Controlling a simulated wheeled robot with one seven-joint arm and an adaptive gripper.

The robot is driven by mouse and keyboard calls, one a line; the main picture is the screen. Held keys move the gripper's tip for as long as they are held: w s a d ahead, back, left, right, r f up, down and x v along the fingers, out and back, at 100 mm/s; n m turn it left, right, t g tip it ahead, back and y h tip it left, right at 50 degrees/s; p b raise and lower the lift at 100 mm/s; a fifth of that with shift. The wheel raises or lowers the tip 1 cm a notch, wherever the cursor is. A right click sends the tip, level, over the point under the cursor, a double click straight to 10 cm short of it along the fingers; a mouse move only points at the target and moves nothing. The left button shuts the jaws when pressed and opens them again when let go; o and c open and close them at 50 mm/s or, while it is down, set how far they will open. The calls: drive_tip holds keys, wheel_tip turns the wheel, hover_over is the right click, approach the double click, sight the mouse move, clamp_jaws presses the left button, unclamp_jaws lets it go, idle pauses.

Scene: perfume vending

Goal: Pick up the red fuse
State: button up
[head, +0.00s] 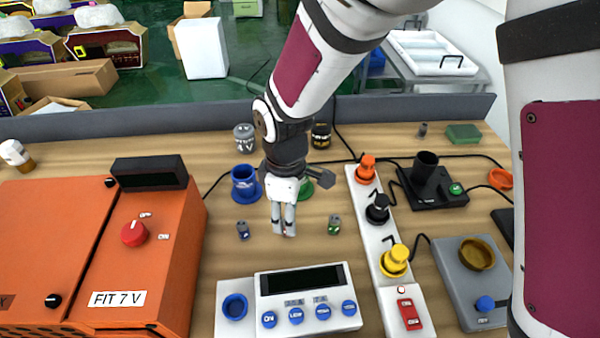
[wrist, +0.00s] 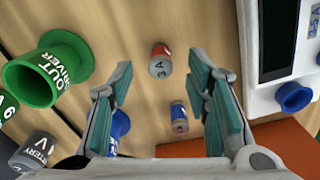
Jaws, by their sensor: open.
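The red fuse (wrist: 160,60), a small cylinder with a red body and a grey marked end, stands on the wooden table in the wrist view. It shows between and just past the fingertips of my gripper (wrist: 160,76), which is open and empty, apart from the fuse. In the head view my gripper (head: 284,229) points down over the middle of the table and hides most or all of the red fuse. A blue fuse (head: 242,230) stands to its left and a green fuse (head: 334,225) to its right. The blue fuse (wrist: 179,117) also shows in the wrist view.
A blue cup (head: 243,187) and a green cup (wrist: 40,80) stand close behind my gripper. A white device (head: 308,300) lies in front, an orange machine (head: 130,260) on the left, and a white strip with plugs (head: 385,235) on the right.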

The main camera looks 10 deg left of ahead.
wheel_tip(320, 180, down, 5)
drive_tip(key=shift+a+f, duration=0.1)
drive_tip(key=shift+a, duration=0.05)
clamp_jaws()
